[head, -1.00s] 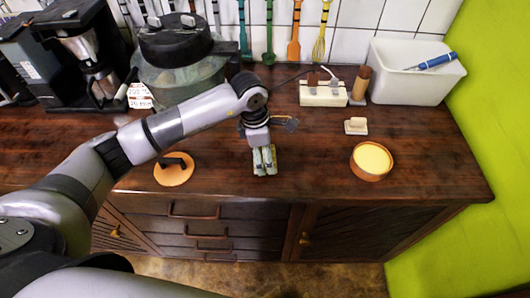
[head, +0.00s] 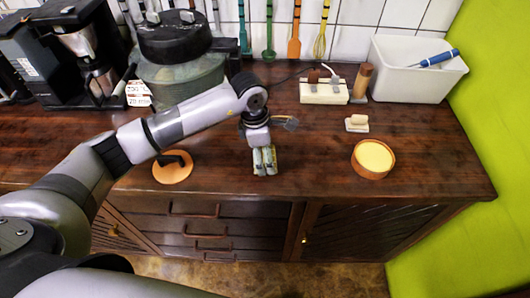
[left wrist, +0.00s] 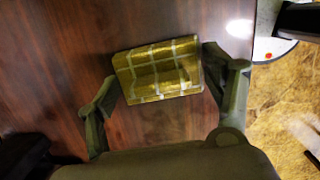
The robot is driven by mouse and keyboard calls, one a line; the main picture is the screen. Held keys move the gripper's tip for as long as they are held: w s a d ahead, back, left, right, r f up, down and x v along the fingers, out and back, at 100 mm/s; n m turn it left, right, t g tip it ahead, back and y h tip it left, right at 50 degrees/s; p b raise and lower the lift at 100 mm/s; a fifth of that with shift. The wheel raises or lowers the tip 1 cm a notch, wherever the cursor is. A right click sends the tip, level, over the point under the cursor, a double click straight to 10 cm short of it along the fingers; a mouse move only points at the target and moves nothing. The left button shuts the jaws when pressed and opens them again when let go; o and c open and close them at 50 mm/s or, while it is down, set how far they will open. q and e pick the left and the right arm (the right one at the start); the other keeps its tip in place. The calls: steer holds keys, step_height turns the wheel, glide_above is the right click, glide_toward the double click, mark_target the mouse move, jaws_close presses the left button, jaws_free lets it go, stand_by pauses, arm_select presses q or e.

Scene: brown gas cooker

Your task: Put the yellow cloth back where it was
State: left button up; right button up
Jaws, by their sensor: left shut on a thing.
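The yellow cloth (left wrist: 158,71), folded and crossed with pale lines, is between the two fingers of my left gripper (left wrist: 165,98) in the left wrist view. In the head view my left gripper (head: 262,150) points down over the front middle of the dark wooden counter (head: 320,178). The cloth shows there as a small yellow-green and pale patch (head: 264,162) at its fingertips. The gripper is shut on the cloth. I cannot tell whether the cloth touches the counter. My right gripper is not in view.
An orange disc with a black handle (head: 173,168) lies left of the gripper. A round yellow-topped dish (head: 373,158) and a small pale block (head: 357,122) are to the right. A pot (head: 178,70), a white box (head: 323,92) and a white bin (head: 408,88) stand behind. The counter's front edge is close.

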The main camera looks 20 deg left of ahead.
arm_select(q)
steer(key=shift+f, duration=0.2)
steer(key=o, duration=1.2)
step_height(320, 180, up, 12)
steer(key=a, duration=0.1)
steer(key=shift+s+a, duration=0.35)
